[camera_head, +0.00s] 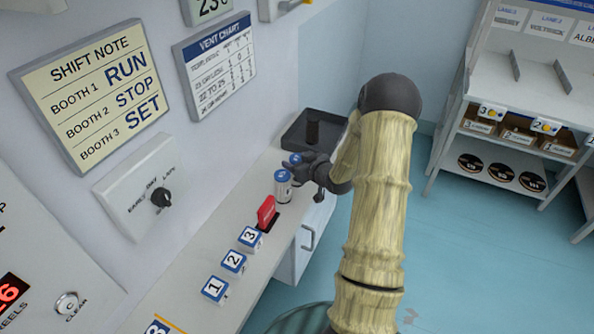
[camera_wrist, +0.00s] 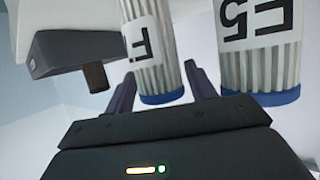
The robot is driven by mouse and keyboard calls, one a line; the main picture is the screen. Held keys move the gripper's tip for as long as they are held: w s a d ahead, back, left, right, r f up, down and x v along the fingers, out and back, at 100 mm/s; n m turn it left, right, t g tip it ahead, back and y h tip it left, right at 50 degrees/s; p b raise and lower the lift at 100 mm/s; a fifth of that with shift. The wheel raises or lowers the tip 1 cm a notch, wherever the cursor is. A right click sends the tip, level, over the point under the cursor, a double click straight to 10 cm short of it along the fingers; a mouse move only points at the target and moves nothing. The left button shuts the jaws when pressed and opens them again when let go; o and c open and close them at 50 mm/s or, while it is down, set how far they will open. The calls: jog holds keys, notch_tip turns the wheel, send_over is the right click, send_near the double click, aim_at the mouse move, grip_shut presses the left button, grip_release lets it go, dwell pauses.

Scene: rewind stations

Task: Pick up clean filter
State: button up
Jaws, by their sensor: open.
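Two white ribbed filters with blue ends stand close together on the counter. In the wrist view one (camera_wrist: 153,45) has a partly hidden label beginning with F, and its lower part is between my fingers. The other filter (camera_wrist: 258,50), with large characters like "E5", is just right of the right finger. In the head view the nearer filter (camera_head: 283,187) shows whole, while the other (camera_head: 295,158) is mostly hidden by my gripper (camera_head: 308,168). My gripper is open around the F-labelled filter. Which one is clean I cannot tell.
A dark tray (camera_head: 296,137) with a brown cylinder (camera_head: 313,131) lies behind the filters. The wall bounds the counter on the left.

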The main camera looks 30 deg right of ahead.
jog(key=c, duration=0.8)
jog(key=shift+o, duration=0.2)
jog(key=shift+r, duration=0.15)
notch_tip(320, 180, up, 10)
jog(key=shift+f, duration=0.15)
